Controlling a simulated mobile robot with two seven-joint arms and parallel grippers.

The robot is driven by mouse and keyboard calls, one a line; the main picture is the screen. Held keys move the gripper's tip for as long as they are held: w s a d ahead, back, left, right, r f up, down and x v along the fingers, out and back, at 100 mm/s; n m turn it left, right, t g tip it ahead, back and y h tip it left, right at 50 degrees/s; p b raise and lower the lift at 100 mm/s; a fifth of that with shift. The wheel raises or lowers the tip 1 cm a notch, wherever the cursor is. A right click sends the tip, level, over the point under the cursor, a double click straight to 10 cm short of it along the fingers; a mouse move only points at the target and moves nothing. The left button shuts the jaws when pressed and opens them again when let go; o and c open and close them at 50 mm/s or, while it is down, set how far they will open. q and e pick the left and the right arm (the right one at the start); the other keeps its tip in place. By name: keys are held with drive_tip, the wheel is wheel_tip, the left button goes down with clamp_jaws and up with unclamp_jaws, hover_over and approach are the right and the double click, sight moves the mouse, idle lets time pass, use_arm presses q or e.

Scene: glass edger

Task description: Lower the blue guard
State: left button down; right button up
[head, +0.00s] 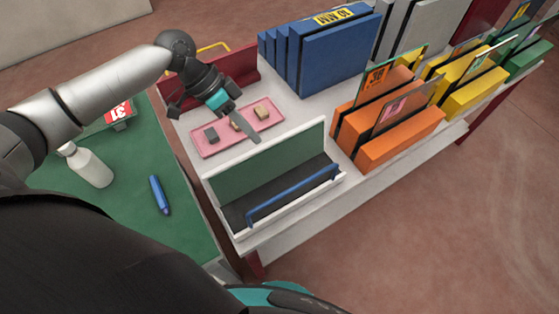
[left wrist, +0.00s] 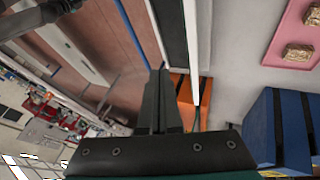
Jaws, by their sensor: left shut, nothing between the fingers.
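The blue guard (head: 292,194) is a slim blue bar with bent ends along the front of the white glass edger (head: 240,232). It sits low, in front of the dark bed (head: 262,200) and the upright green panel (head: 268,160). My left gripper (head: 256,139) is shut and empty, above the bench behind the green panel, near the pink tray. It is apart from the guard. In the left wrist view, its closed fingers (left wrist: 160,98) point towards the edger, and a thin blue strip (left wrist: 132,32) that looks like the guard shows beyond. My right gripper is not in view.
The pink tray (head: 206,151) holds small blocks. Blue boxes (head: 338,52) stand behind, and orange racks (head: 400,138) with panes stand to the right. A white bottle (head: 90,166) and blue marker (head: 159,195) are on the green mat (head: 125,215). Floor is free at front right.

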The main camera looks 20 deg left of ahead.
use_arm(q)
drive_tip(key=s+d+f, duration=0.2)
drive_tip(key=d+f, duration=0.6)
drive_tip(key=f, duration=0.1)
drive_tip(key=shift+s+d+b, duration=0.15)
drive_tip(key=shift+d+b, duration=0.15)
drive_tip(key=shift+d, duration=0.05)
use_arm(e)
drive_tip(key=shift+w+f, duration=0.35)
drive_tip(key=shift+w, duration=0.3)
use_arm(q)
drive_tip(key=shift+r, duration=0.1)
